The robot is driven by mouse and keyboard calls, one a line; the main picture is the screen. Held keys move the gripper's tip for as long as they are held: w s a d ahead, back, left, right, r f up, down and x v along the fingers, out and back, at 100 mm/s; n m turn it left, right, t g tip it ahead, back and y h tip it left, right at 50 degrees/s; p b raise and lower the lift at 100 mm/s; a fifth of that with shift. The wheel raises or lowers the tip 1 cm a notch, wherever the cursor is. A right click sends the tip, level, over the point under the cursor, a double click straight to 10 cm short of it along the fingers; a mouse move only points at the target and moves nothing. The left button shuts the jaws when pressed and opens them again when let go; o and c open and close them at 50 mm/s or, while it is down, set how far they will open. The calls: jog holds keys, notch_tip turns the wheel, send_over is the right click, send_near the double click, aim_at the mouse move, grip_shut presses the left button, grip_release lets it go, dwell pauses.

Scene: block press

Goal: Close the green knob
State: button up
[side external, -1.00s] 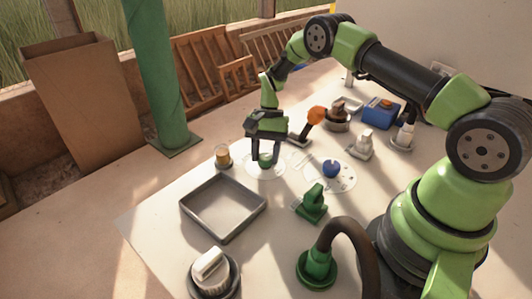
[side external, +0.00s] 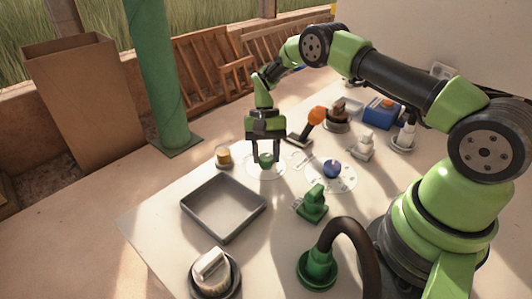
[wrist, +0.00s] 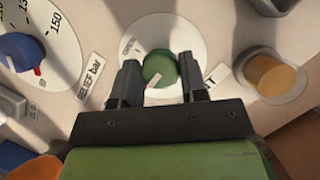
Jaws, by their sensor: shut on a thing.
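The green knob (side external: 266,159) sits at the middle of a round white dial plate on the table. In the wrist view the knob (wrist: 160,69) is round and green, with a white and red pointer mark at its lower left. My gripper (side external: 267,158) points down over the dial. Its two dark fingers stand on either side of the knob and are shut on it; the wrist view shows them at the knob's left and right (wrist: 160,80). The dial plate (wrist: 190,35) carries small lettering at its upper left.
A blue knob (side external: 331,168) on a numbered dial stands to the right. A yellow-topped button (side external: 223,156) is to the left. A grey tray (side external: 222,208) lies in front, and a green valve-like piece (side external: 312,203) stands right of it. An orange-knobbed lever (side external: 317,115) rises behind.

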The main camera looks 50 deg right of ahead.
jog(key=o, duration=0.9)
jog(key=v, duration=1)
notch_tip(320, 180, up, 12)
jog(key=n+t, duration=0.2)
send_over(262, 155)
jog(key=s+a+r+t+h, duration=0.1)
jog(key=s+a+r+t, duration=0.2)
jog(key=s+r, duration=0.4)
jog(key=s+a+n+t, duration=0.1)
jog(key=s, duration=0.4)
jog(key=s+a+r+n+t, duration=0.1)
jog(key=s+t, duration=0.1)
jog(key=s, duration=0.3)
jog(key=s+a+t, duration=0.2)
jog(key=s, duration=0.4)
jog(key=shift+s+a+r+n, duration=0.1)
jog(key=shift+r+n, duration=0.15)
jog(key=shift+n, duration=0.15)
